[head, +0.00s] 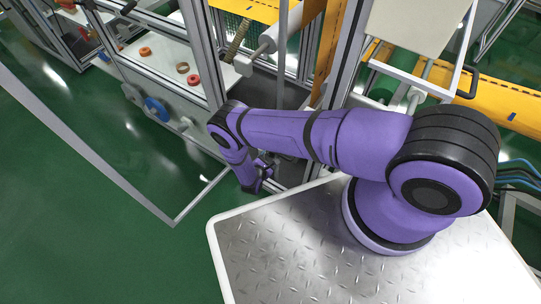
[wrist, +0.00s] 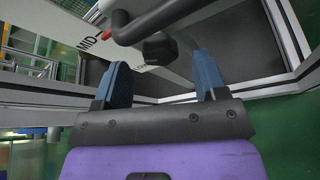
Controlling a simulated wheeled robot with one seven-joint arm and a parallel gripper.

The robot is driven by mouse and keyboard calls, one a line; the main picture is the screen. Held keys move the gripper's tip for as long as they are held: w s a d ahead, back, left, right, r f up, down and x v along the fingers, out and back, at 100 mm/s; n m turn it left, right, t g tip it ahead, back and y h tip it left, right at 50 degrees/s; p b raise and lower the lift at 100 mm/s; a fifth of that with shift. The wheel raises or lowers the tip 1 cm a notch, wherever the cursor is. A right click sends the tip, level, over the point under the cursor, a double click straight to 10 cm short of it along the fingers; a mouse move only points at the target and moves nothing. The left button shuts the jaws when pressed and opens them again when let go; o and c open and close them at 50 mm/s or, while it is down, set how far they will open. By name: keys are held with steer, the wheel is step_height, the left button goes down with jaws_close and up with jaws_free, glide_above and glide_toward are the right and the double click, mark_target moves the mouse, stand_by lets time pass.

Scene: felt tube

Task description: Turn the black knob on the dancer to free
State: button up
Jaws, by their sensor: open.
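In the wrist view, the black knob (wrist: 160,48) sits at the end of a dark bent lever (wrist: 150,20). It lies just beyond my gripper (wrist: 163,78), roughly between the lines of its two blue fingers. My gripper is open and empty, with a visible gap between the fingertips and the knob's near side. A second label near the knob is too small to read. In the head view, my arm hides the knob and most of the gripper.
Grey metal frame bars (wrist: 285,35) run along the right in the wrist view. In the head view, a machine panel with a blue handwheel (head: 156,109) stands left of my arm. Open green floor (head: 70,220) lies at the lower left.

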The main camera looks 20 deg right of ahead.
mark_target(270, 156)
steer(key=shift+x, duration=1.65)
steer(key=c, duration=0.9)
steer(key=shift+c, duration=0.2)
steer(key=shift+n+g+h, duration=0.7)
steer(key=shift+n+g, duration=0.5)
steer(key=shift+n, duration=0.8)
steer(key=o, duration=0.9)
